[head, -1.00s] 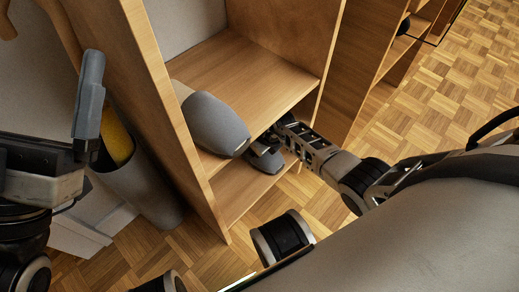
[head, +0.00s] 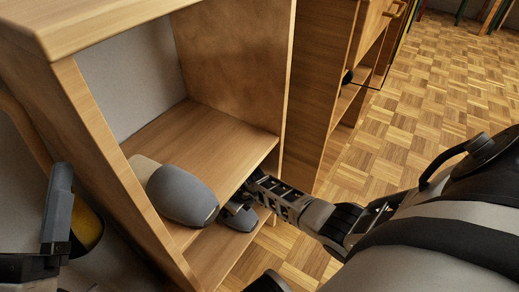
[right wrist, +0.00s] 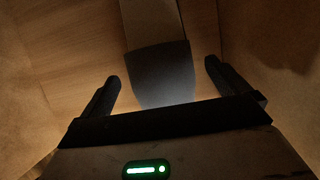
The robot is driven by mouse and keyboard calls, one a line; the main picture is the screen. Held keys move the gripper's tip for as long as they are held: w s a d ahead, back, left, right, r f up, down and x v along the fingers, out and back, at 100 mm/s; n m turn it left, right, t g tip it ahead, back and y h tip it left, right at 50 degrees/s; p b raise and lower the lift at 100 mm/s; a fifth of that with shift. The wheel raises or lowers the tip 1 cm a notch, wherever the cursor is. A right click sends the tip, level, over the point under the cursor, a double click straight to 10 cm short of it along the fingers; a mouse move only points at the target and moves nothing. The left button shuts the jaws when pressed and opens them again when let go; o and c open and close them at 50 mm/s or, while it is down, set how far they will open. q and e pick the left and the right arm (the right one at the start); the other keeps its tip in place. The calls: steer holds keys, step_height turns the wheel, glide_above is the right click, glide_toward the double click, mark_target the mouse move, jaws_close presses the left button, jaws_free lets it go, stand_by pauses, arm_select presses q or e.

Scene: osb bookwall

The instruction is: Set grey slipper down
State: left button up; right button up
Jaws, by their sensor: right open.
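The grey slipper (head: 183,195) lies on the wooden shelf board (head: 205,140) in the head view, its rounded toe at the front edge. A lighter grey part (head: 143,168), perhaps a second slipper, shows behind it. My right gripper (head: 240,214) is just right of the toe at the shelf front; whether it touches is unclear. In the right wrist view my right gripper (right wrist: 165,88) has its fingers spread, with a dark grey slipper shape (right wrist: 163,75) beyond and between them, not clasped. My left gripper (head: 58,215) is partly in view at the left edge; its opening cannot be judged.
The shelf's left side panel (head: 120,180) and right panel (head: 285,95) bound the compartment. A lower shelf (head: 222,252) lies beneath. The parquet floor (head: 425,90) at right is clear.

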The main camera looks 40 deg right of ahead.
steer(key=shift+s+d+r+p, duration=0.3)
steer(key=shift+s+r+p, duration=0.3)
steer(key=shift+r, duration=0.25)
steer(key=s+p, duration=0.1)
steer(key=s, duration=0.1)
steer(key=s+d, duration=0.1)
steer(key=s, duration=0.1)
steer(key=s+d+p, duration=0.1)
steer(key=s, duration=0.1)
steer(key=shift+f+p, duration=0.1)
steer(key=shift+p, duration=0.25)
arm_select(q)
step_height(320, 180, down, 8)
steer(key=s+n+g+y+p, duration=0.1)
steer(key=s+n+g+y, duration=0.1)
steer(key=n+g+y, duration=0.2)
steer(key=shift+d+f+n+g, duration=0.2)
steer(key=shift+d+n+g, duration=0.25)
steer(key=shift+n, duration=0.45)
arm_select(e)
steer(key=shift+s+d+f, duration=0.1)
steer(key=shift+s+d, duration=0.15)
steer(key=shift+s, duration=0.5)
steer(key=shift+s+d+f, duration=0.1)
steer(key=shift+s+d, duration=0.15)
steer(key=shift+s, duration=0.5)
steer(key=shift+s+d+f, duration=0.1)
steer(key=shift+s+d, duration=0.15)
steer(key=shift+s, duration=0.5)
